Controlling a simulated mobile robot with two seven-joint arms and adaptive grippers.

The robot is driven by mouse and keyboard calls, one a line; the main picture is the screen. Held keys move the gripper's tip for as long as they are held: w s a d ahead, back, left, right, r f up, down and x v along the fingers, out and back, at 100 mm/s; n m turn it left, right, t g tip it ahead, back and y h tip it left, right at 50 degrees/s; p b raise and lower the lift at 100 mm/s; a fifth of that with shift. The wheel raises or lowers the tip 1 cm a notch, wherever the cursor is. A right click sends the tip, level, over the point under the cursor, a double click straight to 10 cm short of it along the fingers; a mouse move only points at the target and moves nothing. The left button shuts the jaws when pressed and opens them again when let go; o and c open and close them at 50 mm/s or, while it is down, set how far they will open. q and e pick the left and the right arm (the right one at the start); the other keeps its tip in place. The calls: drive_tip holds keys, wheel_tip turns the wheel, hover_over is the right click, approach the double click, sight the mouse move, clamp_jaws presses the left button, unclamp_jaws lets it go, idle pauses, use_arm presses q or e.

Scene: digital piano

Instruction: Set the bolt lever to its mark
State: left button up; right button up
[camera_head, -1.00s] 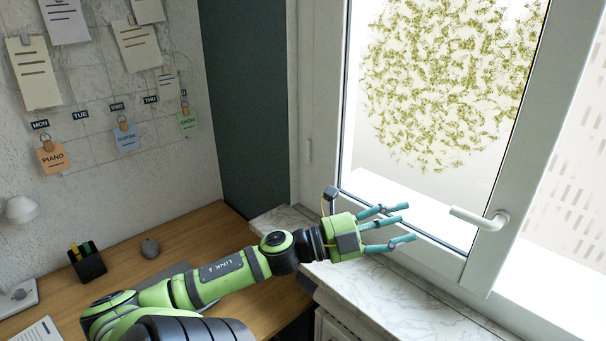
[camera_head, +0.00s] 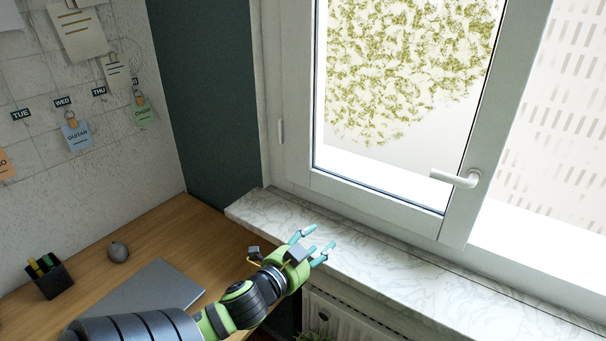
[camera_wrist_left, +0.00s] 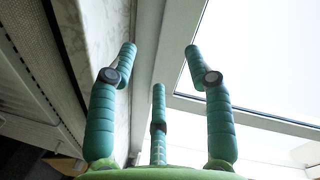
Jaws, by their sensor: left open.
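A white lever handle (camera_head: 456,178) sits on the window's right frame post in the head view, its grip pointing left and close to level. I cannot make out a mark beside it, nor tell whether it is the bolt lever. My left gripper (camera_head: 318,246) is over the front edge of the marble sill, below and left of the handle and well apart from it. Its teal fingers (camera_wrist_left: 158,95) are spread open in the left wrist view with nothing between them. My right gripper is not in view.
The marble sill (camera_head: 400,275) is bare, with a white radiator (camera_head: 345,318) below it. The window frame (camera_head: 385,205) rises behind.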

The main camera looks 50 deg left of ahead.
use_arm(q)
drive_tip(key=shift+s+d+f+n+g+y, duration=0.1)
drive_tip(key=shift+s+f+n+g, duration=0.15)
drive_tip(key=shift+f, duration=0.2)
drive_tip(key=shift+s+f+n+g+y, duration=0.1)
drive_tip(key=shift+s+f+n+g, duration=0.15)
drive_tip(key=shift+f, duration=0.25)
drive_tip(key=shift+s+d+f+n+g+y, duration=0.1)
drive_tip(key=shift+s+f+n+g, duration=0.15)
drive_tip(key=shift+f, duration=0.2)
drive_tip(key=shift+a, duration=0.1)
